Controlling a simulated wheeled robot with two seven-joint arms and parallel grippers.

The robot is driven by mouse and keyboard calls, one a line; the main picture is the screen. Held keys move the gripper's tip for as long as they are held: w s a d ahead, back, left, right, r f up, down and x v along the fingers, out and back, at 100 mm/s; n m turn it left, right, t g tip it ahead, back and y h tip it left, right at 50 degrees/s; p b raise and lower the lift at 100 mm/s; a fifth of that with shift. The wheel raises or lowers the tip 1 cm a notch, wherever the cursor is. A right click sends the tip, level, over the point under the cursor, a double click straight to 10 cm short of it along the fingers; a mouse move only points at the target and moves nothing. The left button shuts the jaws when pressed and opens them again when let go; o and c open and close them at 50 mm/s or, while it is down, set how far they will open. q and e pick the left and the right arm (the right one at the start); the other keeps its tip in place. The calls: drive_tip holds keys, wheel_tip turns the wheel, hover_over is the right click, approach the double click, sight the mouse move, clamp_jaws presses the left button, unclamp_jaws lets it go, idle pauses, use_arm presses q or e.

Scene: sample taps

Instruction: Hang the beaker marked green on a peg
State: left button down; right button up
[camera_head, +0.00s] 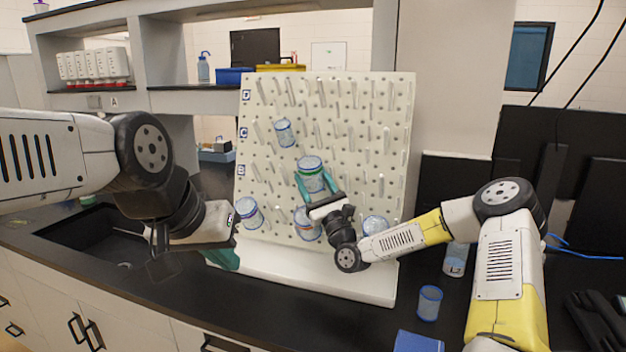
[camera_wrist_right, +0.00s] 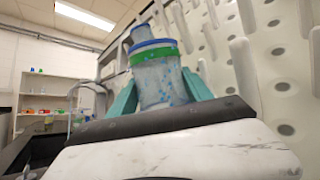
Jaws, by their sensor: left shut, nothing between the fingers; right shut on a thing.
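The beaker marked green (camera_head: 311,174) has a blue rim and a green band, and is held in front of the white pegboard (camera_head: 345,120) near its middle. My right gripper (camera_head: 316,188) is shut on it, with teal fingers on either side. In the right wrist view the green-banded beaker (camera_wrist_right: 158,78) stands between the fingers, its blue rim up. Whether a peg is inside it or touches it I cannot tell. My left gripper (camera_head: 222,258) is shut and empty, low over the counter left of the board; its fingertips are partly hidden.
Other beakers hang on the board: one at upper left (camera_head: 284,132), one at lower left (camera_head: 248,212), one below my right gripper (camera_head: 306,224), one at lower right (camera_head: 375,226). A black sink (camera_head: 95,235) lies left.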

drive_tip(key=o, duration=1.4)
